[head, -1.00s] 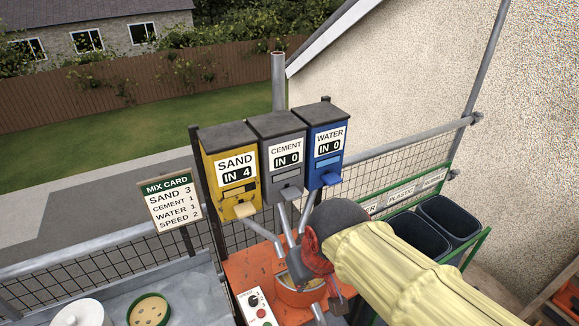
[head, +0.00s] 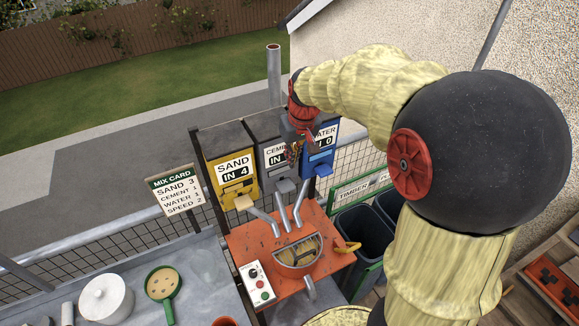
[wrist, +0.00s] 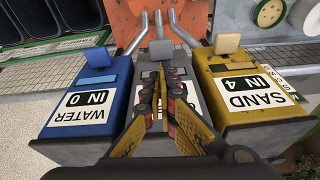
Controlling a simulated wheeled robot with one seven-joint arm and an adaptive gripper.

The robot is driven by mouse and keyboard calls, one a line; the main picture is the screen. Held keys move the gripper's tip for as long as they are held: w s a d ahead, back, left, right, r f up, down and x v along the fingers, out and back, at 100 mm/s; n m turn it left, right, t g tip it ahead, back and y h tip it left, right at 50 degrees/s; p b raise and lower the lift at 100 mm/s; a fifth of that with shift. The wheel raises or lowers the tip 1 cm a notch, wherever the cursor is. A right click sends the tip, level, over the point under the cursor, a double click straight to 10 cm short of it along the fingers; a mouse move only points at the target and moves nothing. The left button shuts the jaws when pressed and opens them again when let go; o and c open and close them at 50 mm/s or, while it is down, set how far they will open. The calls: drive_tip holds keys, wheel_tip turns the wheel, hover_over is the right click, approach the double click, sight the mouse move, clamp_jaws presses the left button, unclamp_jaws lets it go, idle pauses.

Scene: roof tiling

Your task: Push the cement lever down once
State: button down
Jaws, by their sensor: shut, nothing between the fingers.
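The grey cement dispenser (head: 262,131) stands between the yellow sand dispenser (head: 218,147) and the blue water dispenser (head: 320,150). Its grey lever (head: 285,187) sticks out low on its front and also shows in the wrist view (wrist: 161,49). My gripper (head: 291,158) is in front of the cement dispenser, above its lever, and hides part of its label. In the wrist view my gripper (wrist: 161,72) is shut and empty, its fingertips close to the lever. I cannot tell whether they touch it. The sand label reads IN 4; the water label reads IN 0.
Chutes run down to a round drum opening (head: 298,252) in the orange mixer top (head: 248,238). A mix card (head: 174,191) stands at left, reading cement 1. The blue water lever (head: 321,171) and yellow sand lever (head: 243,202) flank the cement lever. Dark bins (head: 362,232) stand right.

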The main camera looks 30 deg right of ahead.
drive_tip(key=w, duration=0.1)
drive_tip(key=p, duration=0.2)
hover_over(286, 182)
drive_tip(key=shift+n, duration=0.4)
drive_tip(key=f, duration=0.7)
drive_tip(key=s+f, duration=0.1)
drive_tip(key=f, duration=0.3)
drive_tip(key=shift+a+f, duration=0.1)
drive_tip(key=shift+f, duration=0.05)
drive_tip(key=shift+f+t, duration=0.3)
drive_tip(key=shift+f, duration=0.35)
